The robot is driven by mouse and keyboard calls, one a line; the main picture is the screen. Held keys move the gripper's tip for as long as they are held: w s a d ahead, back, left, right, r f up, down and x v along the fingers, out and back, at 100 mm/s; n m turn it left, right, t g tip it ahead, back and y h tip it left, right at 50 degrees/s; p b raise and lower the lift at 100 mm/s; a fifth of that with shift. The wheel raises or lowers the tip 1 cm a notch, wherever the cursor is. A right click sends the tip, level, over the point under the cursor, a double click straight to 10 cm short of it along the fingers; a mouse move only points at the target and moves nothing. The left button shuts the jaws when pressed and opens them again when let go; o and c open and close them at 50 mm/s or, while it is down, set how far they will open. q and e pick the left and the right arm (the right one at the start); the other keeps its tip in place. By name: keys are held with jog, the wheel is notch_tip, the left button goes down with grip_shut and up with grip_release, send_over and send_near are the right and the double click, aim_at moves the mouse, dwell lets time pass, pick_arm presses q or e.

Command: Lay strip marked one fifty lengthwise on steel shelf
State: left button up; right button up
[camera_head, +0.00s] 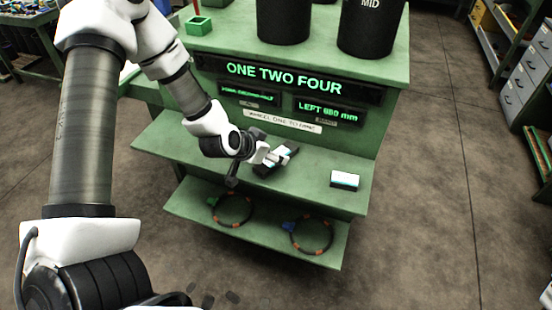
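My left gripper (262,158) reaches in from the left over the middle green shelf (310,188). A dark piece with a white and teal top (285,157) lies at or just beyond its fingertips, tilted across the shelf. The fingers partly cover it, and I cannot tell whether they grip it. A small white block with a teal edge and dark base (345,179) lies farther right on the same shelf, apart from the gripper. I can read no "one fifty" marking on either piece. No shelf is clearly bare steel. My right gripper is out of view.
Two rings with orange bands, one with a green piece (233,209) and one with a blue piece (311,235), lie on the lower shelf. Above are lit displays (285,78), black cylinders (372,28) and a small green box (199,26). The middle shelf is clear between the two pieces.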

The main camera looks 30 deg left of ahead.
aim_at(278, 153)
pick_arm(q)
jog(key=x, duration=0.4)
jog(key=shift+w+d+f, duration=0.1)
jog(key=shift+w, duration=0.35)
jog(key=shift+s+r, duration=0.25)
jog(key=shift+s, duration=0.1)
jog(key=shift+c, duration=1.1)
jog(key=shift+s, duration=0.15)
jog(key=c, duration=1.1)
